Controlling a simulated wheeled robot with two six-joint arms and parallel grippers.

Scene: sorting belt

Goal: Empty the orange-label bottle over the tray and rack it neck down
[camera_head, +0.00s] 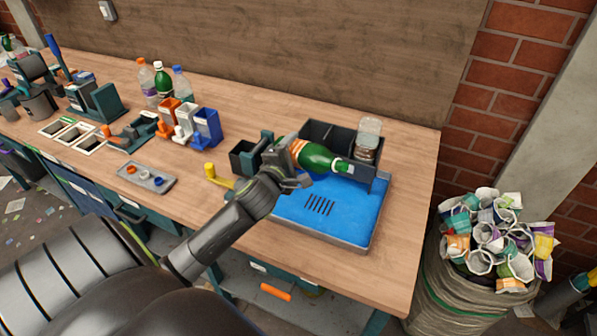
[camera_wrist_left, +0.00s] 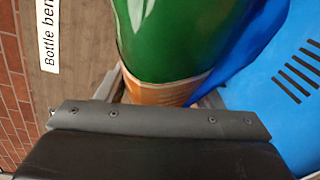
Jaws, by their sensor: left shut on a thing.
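My left gripper (camera_head: 294,170) is shut on the green bottle (camera_head: 317,158) around its orange label (camera_wrist_left: 165,92). The bottle lies nearly on its side above the back of the blue tray (camera_head: 345,212), its neck pointing right and slightly down. In the left wrist view the green glass (camera_wrist_left: 190,40) fills the top middle, with the blue tray (camera_wrist_left: 268,95) to the right; the neck is out of that view. I cannot tell if liquid is inside or running out. A dark rack (camera_head: 318,131) stands behind the tray, partly hidden by the bottle. My right gripper is not in view.
A clear jar-like bottle (camera_head: 367,140) stands upside down at the rack's right. A small dark bin (camera_head: 244,157) and a yellow-topped post (camera_head: 211,170) are left of the tray. Several bottles and coloured bins stand further left. The bench right of the tray is clear.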

